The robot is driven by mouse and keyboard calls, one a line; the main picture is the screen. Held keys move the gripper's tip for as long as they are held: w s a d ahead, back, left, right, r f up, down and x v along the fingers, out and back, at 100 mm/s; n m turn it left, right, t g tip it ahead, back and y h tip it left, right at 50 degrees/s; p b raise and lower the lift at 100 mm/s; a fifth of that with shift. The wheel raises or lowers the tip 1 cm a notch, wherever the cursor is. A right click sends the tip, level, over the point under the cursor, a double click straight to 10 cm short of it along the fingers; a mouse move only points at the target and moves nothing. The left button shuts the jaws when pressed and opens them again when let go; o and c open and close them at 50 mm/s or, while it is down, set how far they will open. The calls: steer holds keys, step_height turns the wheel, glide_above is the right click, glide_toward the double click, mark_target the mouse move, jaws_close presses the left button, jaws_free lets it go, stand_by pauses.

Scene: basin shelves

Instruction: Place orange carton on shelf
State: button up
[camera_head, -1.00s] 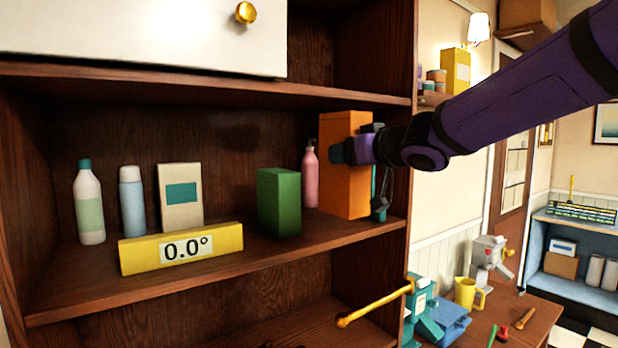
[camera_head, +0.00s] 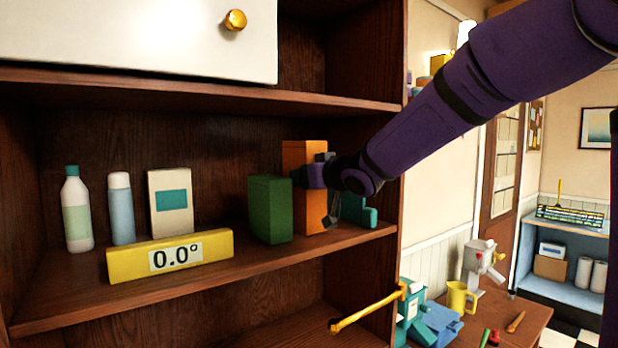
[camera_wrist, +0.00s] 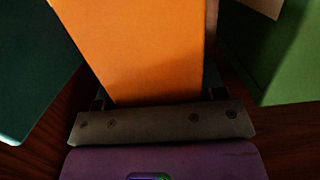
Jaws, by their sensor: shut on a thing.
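The orange carton (camera_head: 302,160) stands upright within the middle compartment of the brown shelf (camera_head: 60,310), between a green box on its left and a teal item on its right. In the wrist view the orange carton (camera_wrist: 135,45) fills the middle, held by my gripper (camera_wrist: 160,105). In the head view my gripper (camera_head: 322,185) is shut on the carton's front right part and hides some of it. The carton's base looks at or close to the shelf board; I cannot tell if it touches.
The green box (camera_head: 270,210) is close beside the carton, and it shows at right in the wrist view (camera_wrist: 270,50). A teal item (camera_head: 358,212) is to the right.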

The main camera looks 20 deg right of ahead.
stand_by(0.3)
steer(key=o, duration=1.1)
steer(key=shift+f, duration=0.1)
steer(key=shift+c, duration=0.2)
steer(key=s+d+m+g+h, duration=0.15)
steer(key=s+d+h, duration=0.45)
steer(key=s, duration=1)
steer(key=s+f+m+g, duration=0.1)
steer(key=s+f+g, duration=0.3)
steer(key=s, duration=0.6)
steer(key=s+f+m+g+y, duration=0.1)
steer(key=s+f+g, duration=0.3)
steer(key=s+f, duration=0.3)
steer(key=s, duration=0.4)
steer(key=shift+s+d+g, duration=0.3)
steer(key=shift+d+g, duration=0.05)
steer(key=shift+d, duration=0.05)
